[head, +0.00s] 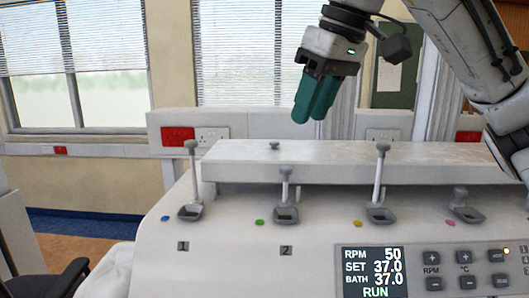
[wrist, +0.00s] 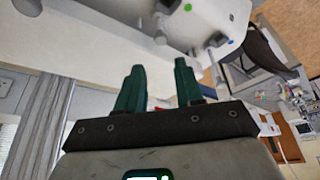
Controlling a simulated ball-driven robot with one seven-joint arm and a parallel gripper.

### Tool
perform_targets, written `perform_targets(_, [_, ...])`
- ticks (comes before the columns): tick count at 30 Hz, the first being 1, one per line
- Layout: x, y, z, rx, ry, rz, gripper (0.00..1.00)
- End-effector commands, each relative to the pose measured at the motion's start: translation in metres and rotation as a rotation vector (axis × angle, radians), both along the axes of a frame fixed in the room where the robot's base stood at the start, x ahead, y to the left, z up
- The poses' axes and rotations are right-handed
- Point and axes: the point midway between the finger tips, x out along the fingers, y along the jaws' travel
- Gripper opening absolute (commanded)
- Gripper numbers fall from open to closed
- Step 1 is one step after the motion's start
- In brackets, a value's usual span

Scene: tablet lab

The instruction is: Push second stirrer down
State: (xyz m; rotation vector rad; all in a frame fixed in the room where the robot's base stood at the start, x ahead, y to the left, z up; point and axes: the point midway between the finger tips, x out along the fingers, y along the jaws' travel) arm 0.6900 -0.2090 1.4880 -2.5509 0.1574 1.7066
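The second stirrer (head: 286,174) is a grey-white knob on a short rod in a dark square socket, beside a green dot and above the label 2. Its knob stands lower than those of the first stirrer (head: 192,160) and third stirrer (head: 380,170), and higher than that of the fourth stirrer (head: 460,195). My gripper (head: 309,116), with green fingers, hangs above and behind the second stirrer, a little to its right, touching nothing. In the wrist view the fingers (wrist: 160,68) are apart with nothing between them.
The white machine (head: 215,258) fills the foreground, with a raised bar (head: 330,160) behind the stirrers. Its display (head: 372,272) reads RPM 50 and RUN, with buttons to the right. The air above the stirrers is clear. A dark chair (head: 65,280) stands at lower left.

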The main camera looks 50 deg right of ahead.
Motion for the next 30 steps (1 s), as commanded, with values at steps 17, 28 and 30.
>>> perform_targets(17, [0.030, -0.004, -0.075, 0.001, 0.002, 0.000, 0.36])
perform_targets(28, [0.041, -0.005, -0.100, 0.000, 0.000, 0.001, 0.36])
perform_targets(30, [0.041, -0.005, -0.100, -0.001, -0.001, 0.001, 0.36])
